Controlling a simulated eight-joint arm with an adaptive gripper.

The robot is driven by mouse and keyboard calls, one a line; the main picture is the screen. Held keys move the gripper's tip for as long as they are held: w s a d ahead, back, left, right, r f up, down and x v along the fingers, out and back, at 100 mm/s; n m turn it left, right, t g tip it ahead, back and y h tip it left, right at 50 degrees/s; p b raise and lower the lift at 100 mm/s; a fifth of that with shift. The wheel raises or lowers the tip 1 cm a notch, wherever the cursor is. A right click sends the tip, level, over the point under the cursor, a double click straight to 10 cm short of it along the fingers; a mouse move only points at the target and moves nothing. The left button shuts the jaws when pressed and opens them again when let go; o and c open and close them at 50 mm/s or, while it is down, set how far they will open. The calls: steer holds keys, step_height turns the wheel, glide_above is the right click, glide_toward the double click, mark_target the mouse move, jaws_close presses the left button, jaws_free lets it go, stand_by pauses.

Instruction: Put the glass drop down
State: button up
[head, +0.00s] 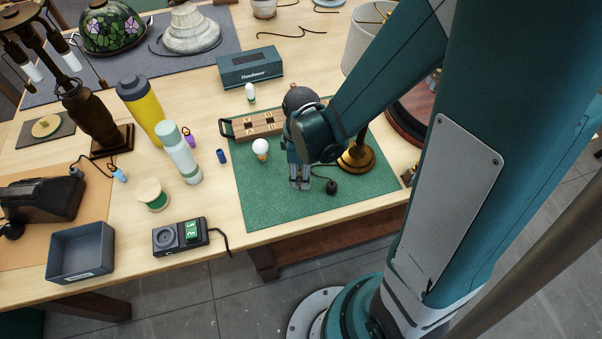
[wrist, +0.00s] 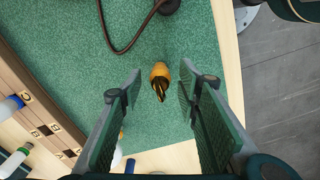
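The amber glass drop (wrist: 160,74) shows in the wrist view, over the green mat (wrist: 60,45), between and just past my fingertips. It seems to lie on the mat, though I cannot fully tell whether it touches. My gripper (wrist: 161,82) is open, with a gap on each side of the drop. In the head view my gripper (head: 300,184) points down low over the front middle of the green mat (head: 262,208). The drop cannot be made out there.
A wooden block with marked slots (head: 240,128) lies at the mat's back, with a white bulb (head: 261,147) in front. A dark cord end (head: 331,187) and a brass lamp base (head: 356,159) are right of my gripper. The mat's front left is clear.

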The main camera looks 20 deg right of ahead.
steer(key=shift+r+p, duration=0.75)
steer(key=shift+r, duration=5.15)
steer(key=shift+d+r+m, duration=0.2)
steer(key=shift+r+m, duration=0.3)
steer(key=shift+r, duration=0.15)
steer(key=s+d+r+m+t, duration=0.2)
steer(key=r+m+t, duration=0.1)
steer(key=r+m, duration=0.3)
steer(key=s+d+r+m+t, duration=0.3)
steer(key=r+m, duration=0.3)
steer(key=r, duration=0.3)
steer(key=shift+s+d+r+m+t, duration=0.2)
steer(key=shift+s+d+m+t, duration=0.15)
steer(key=shift+t, duration=0.25)
